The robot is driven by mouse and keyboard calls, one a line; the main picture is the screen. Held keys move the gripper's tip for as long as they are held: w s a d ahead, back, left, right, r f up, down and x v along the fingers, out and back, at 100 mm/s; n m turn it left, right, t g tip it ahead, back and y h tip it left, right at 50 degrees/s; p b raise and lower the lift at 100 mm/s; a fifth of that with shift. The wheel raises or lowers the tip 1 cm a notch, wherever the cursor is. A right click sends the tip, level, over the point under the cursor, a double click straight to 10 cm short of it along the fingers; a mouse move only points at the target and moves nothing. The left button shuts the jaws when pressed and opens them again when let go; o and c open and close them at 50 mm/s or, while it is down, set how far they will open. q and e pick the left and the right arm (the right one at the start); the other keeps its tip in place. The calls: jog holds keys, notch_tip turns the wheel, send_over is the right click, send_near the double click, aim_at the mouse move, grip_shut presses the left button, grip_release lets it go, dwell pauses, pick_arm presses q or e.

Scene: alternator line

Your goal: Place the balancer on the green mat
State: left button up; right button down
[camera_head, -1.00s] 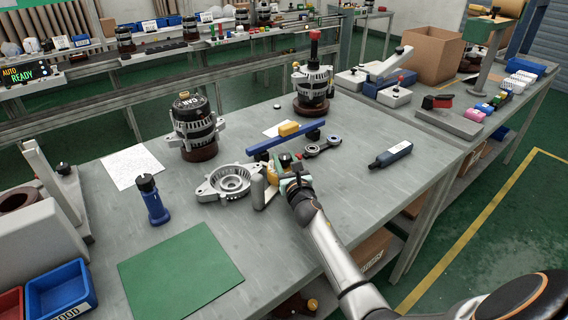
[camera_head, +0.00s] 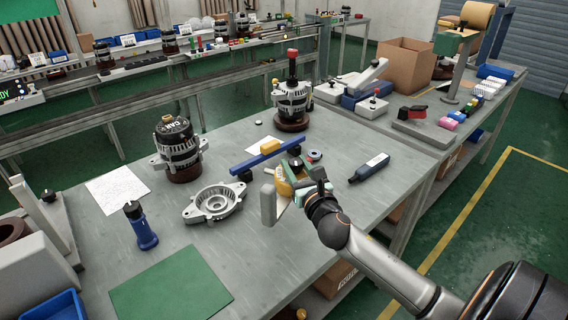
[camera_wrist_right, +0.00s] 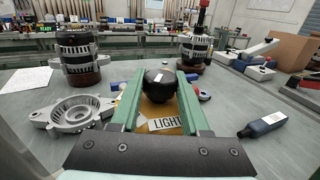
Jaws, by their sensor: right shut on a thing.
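The balancer appears to be the yellow-brown body with a black round knob and a "LIGHT" label, seen in the right wrist view (camera_wrist_right: 160,122). My right gripper (camera_wrist_right: 160,100) is shut on it, with a green finger on each side. In the head view my right gripper (camera_head: 288,188) is at the right part of the table, right of the grey housing, and partly hides the balancer. The green mat (camera_head: 172,287) lies flat and empty at the table's near left. My left gripper is not in view.
Alternators (camera_head: 180,152) (camera_head: 292,103) stand farther back. A blue bar with a yellow block (camera_head: 262,156) and a dark blue bottle (camera_head: 370,168) lie near the gripper.

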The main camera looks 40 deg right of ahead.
aim_at(275, 204)
jog(key=shift+s+r, duration=0.35)
jog(key=shift+s, duration=0.2)
jog(key=shift+s+r, duration=0.35)
jog(key=shift+s, duration=0.2)
jog(key=s+a+y, duration=0.1)
jog(key=a, duration=0.2)
jog(key=s+a+f+n+y, duration=0.1)
jog(key=a, duration=0.3)
jog(key=s+a+n+y, duration=0.1)
jog(key=a, duration=0.3)
jog(key=shift+s+f+t, duration=0.2)
jog(key=shift+f+t, duration=0.1)
jog(key=shift+f, duration=0.1)
jog(key=s+a+r+n+y, duration=0.1)
jog(key=s+a+y, duration=0.1)
jog(key=s+a, duration=0.3)
jog(key=a, duration=0.4)
jog(key=shift+n+y, duration=0.3)
jog(key=shift+w, duration=0.1)
